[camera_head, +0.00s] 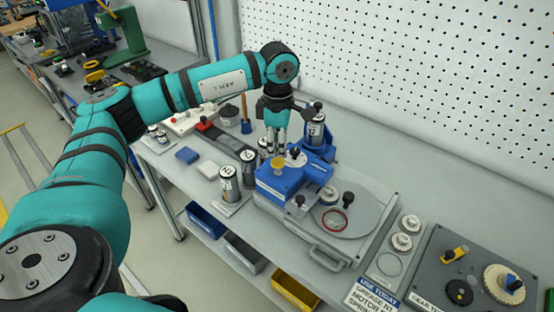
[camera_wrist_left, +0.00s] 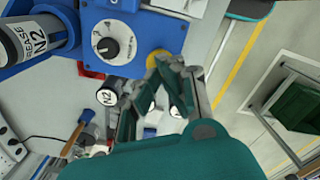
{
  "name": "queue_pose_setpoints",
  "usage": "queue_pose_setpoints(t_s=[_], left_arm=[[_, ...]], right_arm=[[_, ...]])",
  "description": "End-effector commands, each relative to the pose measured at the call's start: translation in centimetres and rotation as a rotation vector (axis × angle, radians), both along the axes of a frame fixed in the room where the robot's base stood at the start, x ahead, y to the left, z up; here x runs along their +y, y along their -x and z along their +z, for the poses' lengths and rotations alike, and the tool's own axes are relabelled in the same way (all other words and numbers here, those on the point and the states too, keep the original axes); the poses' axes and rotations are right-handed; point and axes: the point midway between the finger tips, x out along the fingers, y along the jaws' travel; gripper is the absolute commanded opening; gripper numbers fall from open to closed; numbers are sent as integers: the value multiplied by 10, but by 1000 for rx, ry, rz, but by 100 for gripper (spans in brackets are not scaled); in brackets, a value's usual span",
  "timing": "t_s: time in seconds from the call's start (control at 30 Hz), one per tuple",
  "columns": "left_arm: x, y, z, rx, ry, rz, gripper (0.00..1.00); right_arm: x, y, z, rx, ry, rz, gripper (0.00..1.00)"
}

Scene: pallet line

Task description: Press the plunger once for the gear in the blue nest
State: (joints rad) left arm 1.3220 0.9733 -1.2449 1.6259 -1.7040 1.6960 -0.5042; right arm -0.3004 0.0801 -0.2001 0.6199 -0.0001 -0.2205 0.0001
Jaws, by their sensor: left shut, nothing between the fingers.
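The blue dispenser block (camera_head: 288,180) stands on the bench with a yellow plunger button (camera_head: 278,163) and a dark dial knob (camera_head: 295,155) on top. My left gripper (camera_head: 276,151) is shut and empty, pointing down just above the yellow button. In the left wrist view the gripper (camera_wrist_left: 170,72) overlaps the button (camera_wrist_left: 154,58); whether it touches cannot be told. The dial (camera_wrist_left: 106,47) shows beside it. In front of the block, a small pale metal part (camera_head: 330,195) sits on the round plate, near a red ring (camera_head: 335,220); its nest is mostly hidden. My right gripper is not in view.
A grease canister (camera_head: 316,130) stands in a blue holder behind the block; more canisters (camera_head: 229,183) stand left. A gear tray (camera_head: 440,285) is at right. A pegboard (camera_head: 420,80) stands behind.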

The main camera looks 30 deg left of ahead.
Motion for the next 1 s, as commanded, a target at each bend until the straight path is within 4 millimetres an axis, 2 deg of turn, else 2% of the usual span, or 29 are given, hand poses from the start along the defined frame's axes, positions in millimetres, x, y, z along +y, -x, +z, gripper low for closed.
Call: queue_pose_setpoints(t_s=[0.37,1.0], left_arm=[[0,0,-3,0,0,0,0],[0,0,-25,0,0,0,0]], right_arm=[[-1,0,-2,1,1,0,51],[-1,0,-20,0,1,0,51]])
